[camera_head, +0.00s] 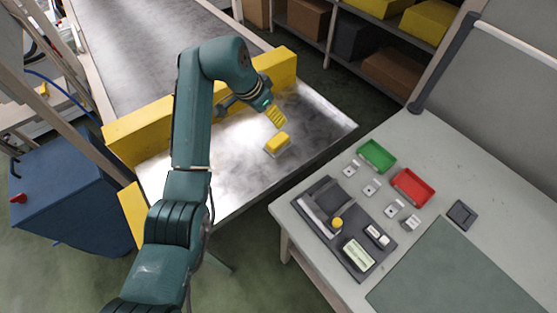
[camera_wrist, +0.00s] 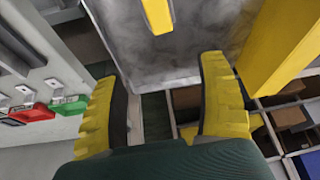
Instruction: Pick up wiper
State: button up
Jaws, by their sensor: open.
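A yellow block with a pale base, which looks like the wiper (camera_head: 277,143), lies on the shiny metal surface at the end of the conveyor. Part of it shows at the top edge of the wrist view (camera_wrist: 157,15). My gripper (camera_head: 276,116) is just above and behind it in the head view, apart from it. In the wrist view my gripper (camera_wrist: 163,72) has its two yellow fingers spread wide with nothing between them. The wiper lies beyond the fingertips there, cut off by the frame.
A yellow barrier (camera_head: 140,127) crosses the conveyor behind the metal surface (camera_head: 325,120). On the right, a workbench (camera_head: 410,145) carries a green tray (camera_head: 377,156), a red tray (camera_head: 412,187) and a dark tool board (camera_head: 312,190). The metal around the wiper is clear.

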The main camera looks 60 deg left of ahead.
notch_tip(320, 180, down, 3)
jog(key=s, duration=0.1)
jog(key=b, duration=0.4)
send_over(277, 140)
jog(key=s, duration=0.2)
jog(key=f, duration=0.5)
jog(key=d+f, duration=0.1)
jog(key=f, duration=0.2)
jog(key=shift+w+f, duration=0.15)
jog(key=shift+w, duration=0.1)
jog(key=b+x, duration=0.2)
jog(key=x, duration=0.1)
jog(key=b+x, duration=0.2)
jog(key=x, duration=0.1)
jog(key=shift+s+f, duration=0.15)
jog(key=shift+s, duration=0.05)
jog(key=c, duration=1.3)
